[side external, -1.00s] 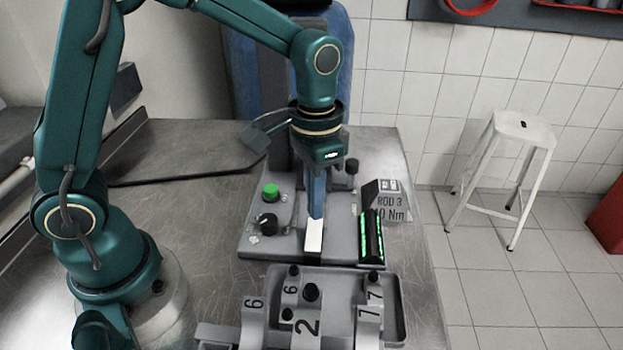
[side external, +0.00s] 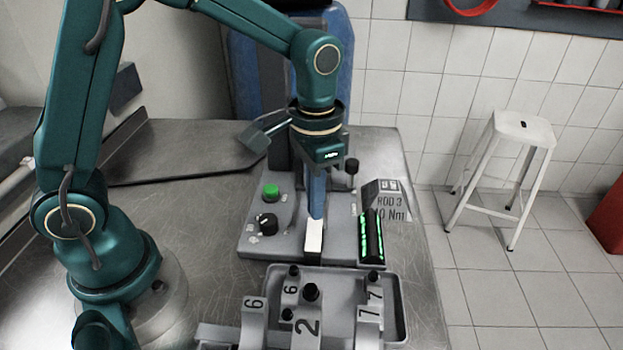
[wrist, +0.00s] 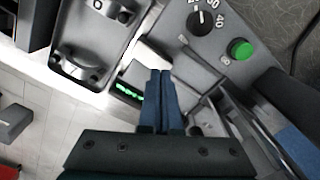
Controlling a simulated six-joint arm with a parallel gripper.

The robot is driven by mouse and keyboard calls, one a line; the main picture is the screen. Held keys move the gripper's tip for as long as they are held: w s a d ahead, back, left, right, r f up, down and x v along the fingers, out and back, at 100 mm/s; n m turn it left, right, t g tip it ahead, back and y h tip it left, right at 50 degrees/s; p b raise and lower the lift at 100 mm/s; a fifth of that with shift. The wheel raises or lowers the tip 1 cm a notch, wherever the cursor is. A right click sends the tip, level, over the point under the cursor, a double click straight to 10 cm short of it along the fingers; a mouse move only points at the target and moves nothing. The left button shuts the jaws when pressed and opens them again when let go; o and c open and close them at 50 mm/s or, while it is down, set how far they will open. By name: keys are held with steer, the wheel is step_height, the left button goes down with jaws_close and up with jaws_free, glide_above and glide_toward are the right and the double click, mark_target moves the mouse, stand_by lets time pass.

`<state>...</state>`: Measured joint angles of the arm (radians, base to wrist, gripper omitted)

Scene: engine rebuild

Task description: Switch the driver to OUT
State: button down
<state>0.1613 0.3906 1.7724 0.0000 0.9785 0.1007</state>
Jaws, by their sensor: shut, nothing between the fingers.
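The driver is a grey unit (side external: 270,238) on the metal bench, with a green button (side external: 271,191), a black dial (side external: 268,223) and a small black knob (side external: 351,166) at its back right. The button (wrist: 240,49) and numbered dial (wrist: 201,20) also show in the wrist view. No OUT marking is readable. My gripper (side external: 315,214) is shut and empty, pointing down over the middle of the unit, above a pale strip (side external: 314,237). In the wrist view my blue fingers (wrist: 160,76) are together; I cannot tell whether they touch anything.
A grey tray (side external: 399,312) with numbered parts is in front. The bench (side external: 190,215) is clear to the left. A white stool (side external: 522,127) stands on the floor.

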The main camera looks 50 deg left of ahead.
mark_target(315, 225)
steer(key=shift+f, duration=1.3)
stand_by(0.7)
steer(key=shift+r, duration=3.55)
